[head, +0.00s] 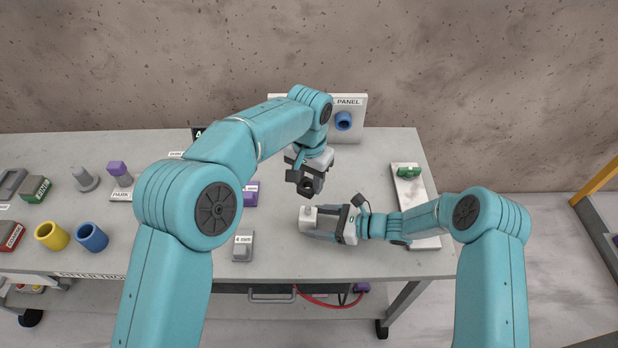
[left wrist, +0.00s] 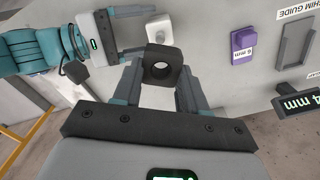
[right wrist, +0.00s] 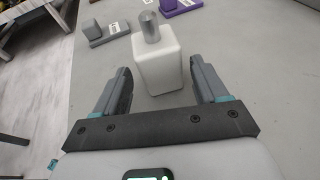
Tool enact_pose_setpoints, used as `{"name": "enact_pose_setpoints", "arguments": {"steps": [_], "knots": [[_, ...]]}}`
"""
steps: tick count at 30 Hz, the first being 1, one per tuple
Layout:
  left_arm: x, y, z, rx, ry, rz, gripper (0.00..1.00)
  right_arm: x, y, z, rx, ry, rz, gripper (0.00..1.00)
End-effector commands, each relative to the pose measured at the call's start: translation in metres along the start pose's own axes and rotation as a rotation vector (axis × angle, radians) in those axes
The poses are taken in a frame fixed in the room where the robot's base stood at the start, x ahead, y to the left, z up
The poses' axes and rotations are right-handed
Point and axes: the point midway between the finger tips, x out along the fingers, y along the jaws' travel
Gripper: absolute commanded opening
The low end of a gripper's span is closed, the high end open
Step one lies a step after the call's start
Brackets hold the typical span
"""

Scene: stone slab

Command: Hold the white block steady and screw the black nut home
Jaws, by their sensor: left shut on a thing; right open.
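The black nut (left wrist: 162,68) is a square dark piece with a round hole, between the fingers of my left gripper (head: 306,178), which is shut on it. It shows in the head view (head: 305,188) above the table. The white block (right wrist: 157,65) stands upright with a grey metal stud (right wrist: 150,27) on top. My right gripper (right wrist: 163,80) is open, one finger on each side of the block with visible gaps. In the head view the block (head: 307,213) is just below the nut. The nut and stud are apart.
A purple 6 mm block (left wrist: 243,45) and a grey 4 mm block (head: 243,246) lie left of the white block. A white panel with a blue ring (head: 343,121) stands at the back. A white tray with a green piece (head: 407,170) is on the right.

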Motion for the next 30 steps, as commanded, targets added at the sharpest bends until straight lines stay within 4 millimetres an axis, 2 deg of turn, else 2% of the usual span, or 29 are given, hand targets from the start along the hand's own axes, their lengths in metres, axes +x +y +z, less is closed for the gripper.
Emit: {"name": "enact_pose_setpoints", "arguments": {"steps": [6, 17, 19, 21, 23, 24, 29, 30], "knots": [[0.000, 0.000, 0.000, 0.000, 0.000, 0.000, 0.06, 0.022, 0.001, 0.000, 0.000, 0.000, 0.002, 0.72], [0.000, 0.000, 0.000, 0.000, 0.000, 0.000, 0.06, 0.026, 0.000, 0.000, 0.000, 0.000, 0.000, 0.72], [0.000, 0.000, 0.000, 0.000, 0.000, 0.000, 0.06, 0.026, 0.000, 0.000, 0.000, 0.000, 0.000, 0.56], [0.000, 0.000, 0.000, 0.000, 0.000, 0.000, 0.06, 0.026, 0.000, 0.000, 0.000, 0.000, 0.000, 0.33], [0.000, 0.000, 0.000, 0.000, 0.000, 0.000, 0.06, 0.026, 0.000, 0.000, 0.000, 0.000, 0.000, 0.30], [0.000, 0.000, 0.000, 0.000, 0.000, 0.000, 0.06, 0.026, 0.000, 0.000, 0.000, 0.000, 0.000, 0.51], [0.000, 0.000, 0.000, 0.000, 0.000, 0.000, 0.06, 0.026, 0.000, 0.000, 0.000, 0.001, 0.000, 0.00], [0.000, 0.000, 0.000, 0.000, 0.000, 0.000, 0.06, 0.026, 0.000, 0.000, 0.000, 0.001, 0.000, 0.67]]}}
